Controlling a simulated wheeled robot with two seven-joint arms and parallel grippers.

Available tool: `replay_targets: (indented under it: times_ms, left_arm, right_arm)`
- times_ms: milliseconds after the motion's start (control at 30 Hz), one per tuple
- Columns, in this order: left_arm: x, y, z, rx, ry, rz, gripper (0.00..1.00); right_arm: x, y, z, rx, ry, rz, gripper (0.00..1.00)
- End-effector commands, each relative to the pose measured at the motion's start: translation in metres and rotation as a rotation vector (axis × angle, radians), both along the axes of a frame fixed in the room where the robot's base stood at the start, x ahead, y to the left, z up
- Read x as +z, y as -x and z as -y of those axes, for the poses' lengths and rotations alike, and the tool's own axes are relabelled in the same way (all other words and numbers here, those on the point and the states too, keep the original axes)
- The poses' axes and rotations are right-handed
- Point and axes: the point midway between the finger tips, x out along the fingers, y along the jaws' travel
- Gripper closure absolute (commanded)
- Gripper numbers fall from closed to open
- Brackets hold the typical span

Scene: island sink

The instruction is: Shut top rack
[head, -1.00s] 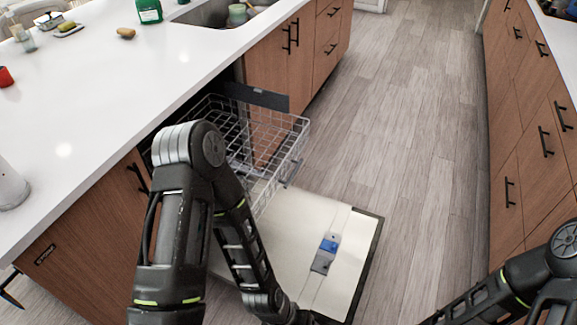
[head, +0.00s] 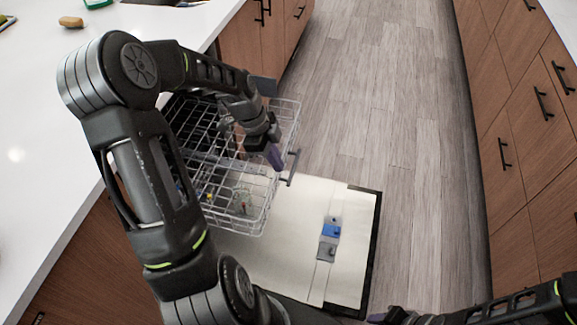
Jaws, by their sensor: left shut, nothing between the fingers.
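The top rack (head: 255,212) is a grey wire basket pulled out of the dishwasher under the white counter. A few small coloured things show through its wires, too small to name. My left arm reaches over the rack, and my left gripper (head: 273,155) is shut and empty at the rack's outer side, close to the handle. I cannot tell whether it touches the rack. My arm hides part of the rack. My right gripper (head: 385,318) shows only partly at the bottom edge, and its jaws are unclear.
The open dishwasher door (head: 285,265) lies low below the rack, with a blue and grey dispenser (head: 329,230) on it. The counter (head: 40,130) fills the left. Drawers (head: 530,120) stand on the right. The wooden floor (head: 400,120) between is clear.

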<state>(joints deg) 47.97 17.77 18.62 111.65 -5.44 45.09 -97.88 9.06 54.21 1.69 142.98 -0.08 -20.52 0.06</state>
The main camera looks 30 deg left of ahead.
Motion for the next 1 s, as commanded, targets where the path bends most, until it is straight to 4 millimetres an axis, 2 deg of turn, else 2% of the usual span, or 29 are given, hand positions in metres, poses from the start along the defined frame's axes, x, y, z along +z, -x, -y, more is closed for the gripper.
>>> replay_targets:
  times_ms: [333, 567, 767, 1000]
  left_arm:
    - [0.002, 0.001, -0.002, -0.016, -0.001, 0.001, 1.00]
    - [-0.010, 0.000, 0.003, -0.016, 0.000, -0.001, 1.00]
    - [-0.039, -0.003, 0.013, -0.017, 0.002, -0.002, 1.00]
    - [-0.086, -0.008, 0.029, -0.018, 0.002, -0.002, 1.00]
  right_arm:
    - [0.000, 0.000, 0.000, -0.001, 0.000, 0.000, 0.64]
    - [0.000, 0.000, 0.000, -0.001, 0.000, 0.000, 0.64]
    - [0.001, 0.000, 0.000, 0.000, 0.000, 0.000, 0.64]
    - [0.002, 0.000, 0.000, 0.000, 0.000, 0.000, 0.64]
